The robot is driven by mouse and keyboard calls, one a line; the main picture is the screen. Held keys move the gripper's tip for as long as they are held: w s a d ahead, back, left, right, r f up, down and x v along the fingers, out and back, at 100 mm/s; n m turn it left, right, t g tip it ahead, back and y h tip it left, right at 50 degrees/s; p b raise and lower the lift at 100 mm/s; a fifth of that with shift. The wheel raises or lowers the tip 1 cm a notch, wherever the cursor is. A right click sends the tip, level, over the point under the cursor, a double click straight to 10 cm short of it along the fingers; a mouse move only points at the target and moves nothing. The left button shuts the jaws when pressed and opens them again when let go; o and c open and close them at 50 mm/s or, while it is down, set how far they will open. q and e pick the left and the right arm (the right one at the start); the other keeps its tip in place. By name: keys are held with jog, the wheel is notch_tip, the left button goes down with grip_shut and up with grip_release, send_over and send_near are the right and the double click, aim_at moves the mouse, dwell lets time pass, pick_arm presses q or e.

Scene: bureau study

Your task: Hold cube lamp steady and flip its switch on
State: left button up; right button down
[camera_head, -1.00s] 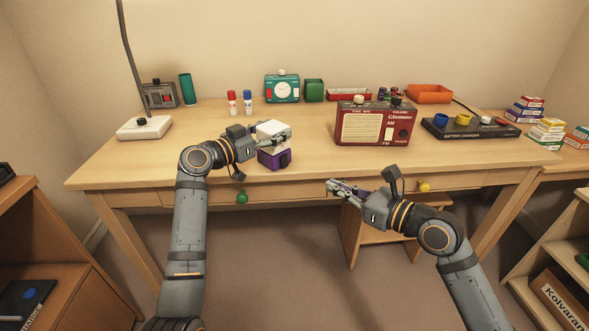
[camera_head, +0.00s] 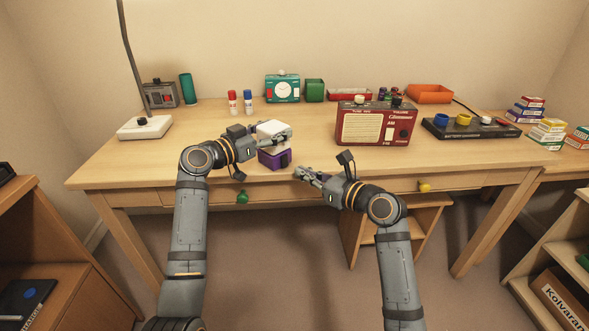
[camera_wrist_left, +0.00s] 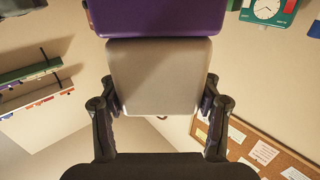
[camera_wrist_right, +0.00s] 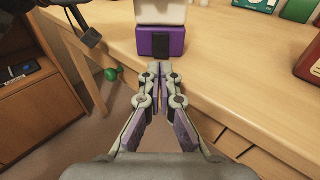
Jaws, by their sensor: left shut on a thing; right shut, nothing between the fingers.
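The cube lamp stands upright near the desk's front edge, with a white upper block (camera_head: 273,130) on a purple base (camera_head: 271,159). A dark switch (camera_wrist_right: 161,46) shows on the base's front in the right wrist view. My left gripper (camera_head: 284,137) is shut on the white block, its fingers on either side of it, as the left wrist view also shows with the white block (camera_wrist_left: 160,75) between them. My right gripper (camera_head: 299,173) is shut and empty, just in front of and below the purple base, apart from it. In the right wrist view its fingertips (camera_wrist_right: 160,68) point at the switch.
The desk (camera_head: 215,141) has free room around the lamp. A red radio (camera_head: 375,124) stands to the right and a white lamp foot (camera_head: 144,128) to the left. A green drawer knob (camera_head: 242,197) and a yellow knob (camera_head: 424,187) stick out below the front edge.

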aim_at(286, 165)
jog(key=shift+x, duration=2)
